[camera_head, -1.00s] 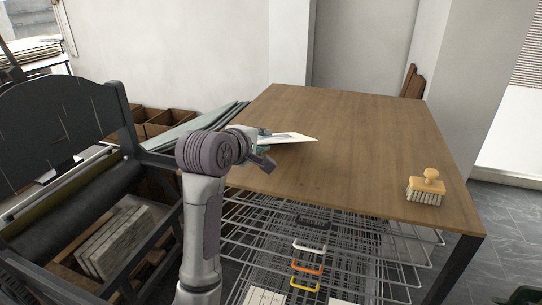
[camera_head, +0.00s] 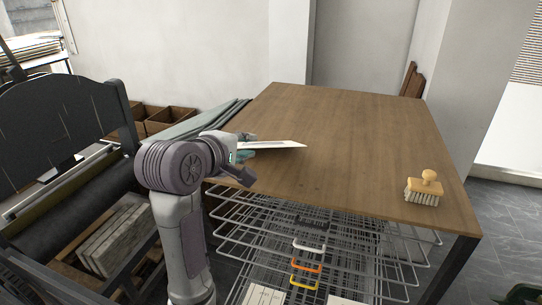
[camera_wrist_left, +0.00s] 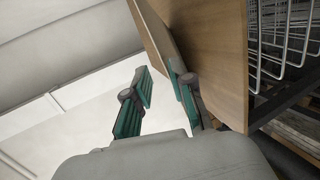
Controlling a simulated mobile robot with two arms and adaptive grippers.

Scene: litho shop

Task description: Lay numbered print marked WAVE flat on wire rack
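A pale sheet, the print (camera_head: 280,144), extends right from my left gripper (camera_head: 245,150) over the far left part of the wooden table. Dark marks show on it, too small to read. The wire rack (camera_head: 330,235) is a stack of wire shelves under the table's front edge. My right gripper is out of view.
The wooden table (camera_head: 350,130) is mostly clear; a brush (camera_head: 424,190) stands near its right edge. Coloured handles, including an orange one (camera_head: 306,267), show among the shelves. Pale sheets (camera_head: 264,296) lie low in the rack. A dark press (camera_head: 65,130) stands close on the left.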

